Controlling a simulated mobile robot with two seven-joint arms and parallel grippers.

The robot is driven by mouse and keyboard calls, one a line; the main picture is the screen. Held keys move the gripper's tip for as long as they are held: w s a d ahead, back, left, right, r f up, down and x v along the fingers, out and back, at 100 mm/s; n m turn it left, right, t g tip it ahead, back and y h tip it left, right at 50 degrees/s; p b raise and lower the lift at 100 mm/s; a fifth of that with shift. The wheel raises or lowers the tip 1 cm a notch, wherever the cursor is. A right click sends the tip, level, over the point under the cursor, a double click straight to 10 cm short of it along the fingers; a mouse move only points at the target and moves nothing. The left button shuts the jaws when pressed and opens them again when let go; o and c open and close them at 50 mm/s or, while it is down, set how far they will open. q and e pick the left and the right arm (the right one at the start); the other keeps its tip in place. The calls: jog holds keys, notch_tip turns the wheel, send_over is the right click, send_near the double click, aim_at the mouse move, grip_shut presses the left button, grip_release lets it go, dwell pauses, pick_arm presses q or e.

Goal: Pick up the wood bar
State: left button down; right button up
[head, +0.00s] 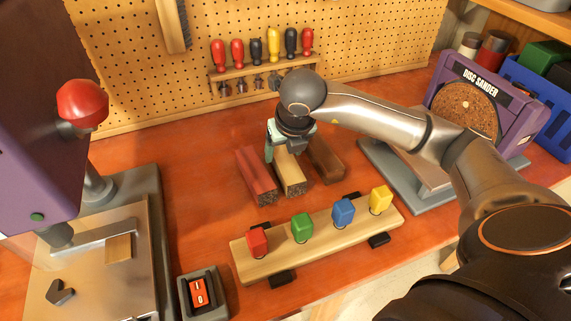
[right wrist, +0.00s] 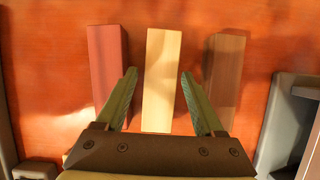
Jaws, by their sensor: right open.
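Three bars lie side by side on the orange workbench: a reddish bar (head: 256,176), a pale wood bar (head: 291,176) in the middle and a dark brown bar (head: 325,160). In the right wrist view the pale wood bar (right wrist: 162,78) lies between the two fingers of my right gripper (right wrist: 158,88), with a gap on both sides. The right gripper is open and points down over the bars; it also shows in the head view (head: 285,148), covering the far end of the pale bar. My left gripper is not in view.
A wooden strip (head: 330,228) with red, green, blue and yellow blocks lies in front of the bars. A disc sander (head: 485,100) stands at right, a purple machine (head: 40,110) at left. A red switch box (head: 203,293) sits near the front. Screwdrivers hang on the pegboard (head: 140,60).

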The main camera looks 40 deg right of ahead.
aim_at(284, 156)
jog(key=x, duration=0.3)
jog(key=shift+d+f, duration=0.1)
jog(key=shift+f, duration=0.15)
jog(key=shift+f+b, duration=0.2)
jog(key=shift+b, duration=0.15)
dwell(0.3)
jog(key=shift+c, duration=0.2)
grip_shut()
dwell(0.4)
